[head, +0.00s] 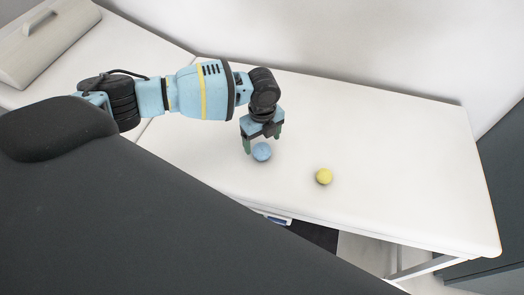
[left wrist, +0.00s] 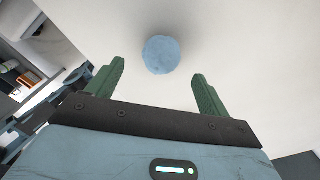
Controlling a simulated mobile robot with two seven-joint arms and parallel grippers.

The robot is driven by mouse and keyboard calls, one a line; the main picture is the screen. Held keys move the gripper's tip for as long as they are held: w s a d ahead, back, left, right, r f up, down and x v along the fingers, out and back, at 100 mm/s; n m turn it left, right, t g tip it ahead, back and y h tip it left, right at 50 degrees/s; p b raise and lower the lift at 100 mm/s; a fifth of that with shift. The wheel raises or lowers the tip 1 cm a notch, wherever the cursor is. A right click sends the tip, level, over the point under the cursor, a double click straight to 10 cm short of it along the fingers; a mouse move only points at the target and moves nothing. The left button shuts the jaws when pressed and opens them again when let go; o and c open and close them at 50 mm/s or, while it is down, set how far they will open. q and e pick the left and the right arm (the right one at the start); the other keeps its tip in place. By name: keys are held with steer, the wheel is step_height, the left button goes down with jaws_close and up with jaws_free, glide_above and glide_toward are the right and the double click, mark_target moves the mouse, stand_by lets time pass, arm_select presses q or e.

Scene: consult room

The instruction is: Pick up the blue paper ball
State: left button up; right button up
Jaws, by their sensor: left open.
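The blue paper ball (head: 262,152) rests on the white table (head: 400,150). My left gripper (head: 262,145) is just above and behind it in the head view, pointing down, with its green fingers apart. In the left wrist view the blue paper ball (left wrist: 161,55) lies beyond the fingertips and roughly between them. My left gripper (left wrist: 158,80) is open there and nothing is between its fingers. I cannot tell the exact gap between the fingertips and the ball. My right gripper is not in view.
A yellow ball (head: 324,176) lies on the table to the right of the blue one. The white wall (head: 370,45) stands along the table's back edge. A pale object with a handle (head: 45,40) is at the far left. The table's right part is clear.

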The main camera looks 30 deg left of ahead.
mark_target(262, 147)
arm_select(q)
steer(key=shift+w+a+f, duration=0.1)
steer(key=shift+w+f, duration=0.05)
steer(key=shift+f, duration=2.4)
steer(key=c, duration=1.1)
